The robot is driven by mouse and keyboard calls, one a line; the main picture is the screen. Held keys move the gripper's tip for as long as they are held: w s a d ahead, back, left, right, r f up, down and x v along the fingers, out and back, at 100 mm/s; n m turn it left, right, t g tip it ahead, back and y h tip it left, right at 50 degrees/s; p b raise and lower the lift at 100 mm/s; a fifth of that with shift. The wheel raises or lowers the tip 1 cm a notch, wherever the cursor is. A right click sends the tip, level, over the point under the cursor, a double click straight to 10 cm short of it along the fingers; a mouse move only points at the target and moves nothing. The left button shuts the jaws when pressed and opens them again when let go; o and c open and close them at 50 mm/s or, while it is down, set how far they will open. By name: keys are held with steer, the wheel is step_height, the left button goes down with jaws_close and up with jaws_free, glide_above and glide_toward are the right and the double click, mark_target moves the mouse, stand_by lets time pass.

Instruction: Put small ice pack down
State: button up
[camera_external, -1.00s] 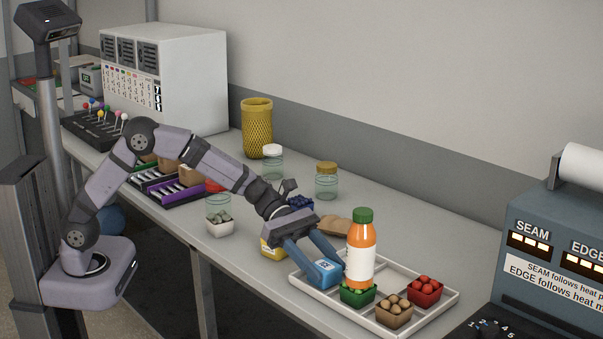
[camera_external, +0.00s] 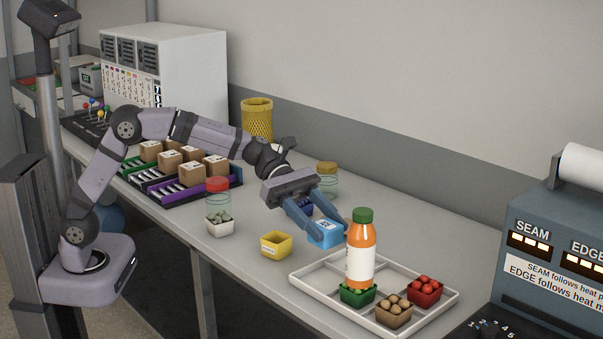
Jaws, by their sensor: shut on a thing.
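The small ice pack (camera_external: 324,235) is a blue block with a pale label. My gripper (camera_external: 322,228) is shut on it and holds it in the air, above the back left part of the white divided tray (camera_external: 302,277). An orange bottle with a green cap (camera_external: 361,250) stands just right of the ice pack and partly hides the right finger's tip.
The tray also holds a green punnet (camera_external: 357,294), a brown punnet (camera_external: 394,310) and a red punnet (camera_external: 425,291). A yellow bin (camera_external: 276,245) and a white cup (camera_external: 220,226) stand to the left.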

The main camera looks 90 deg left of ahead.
steer(key=s+a+n+t+y+p, duration=0.25)
steer(key=a+n+y+p, duration=0.25)
steer(key=a, duration=2.1)
steer(key=s+a+n+t+y+p, duration=0.1)
steer(key=s+a, duration=0.3)
steer(key=a, duration=0.7)
steer(key=s+a+n+t+y+p, duration=0.1)
steer(key=s+a, duration=0.4)
steer(key=a, duration=0.7)
steer(key=shift+s+a+f+n+y+p, duration=0.2)
steer(key=shift+n+y+p, duration=0.3)
steer(key=shift+n+y, duration=0.8)
steer(key=shift+f+p, duration=0.55)
steer(key=shift+f, duration=4.4)
steer(key=shift+f, duration=0.15)
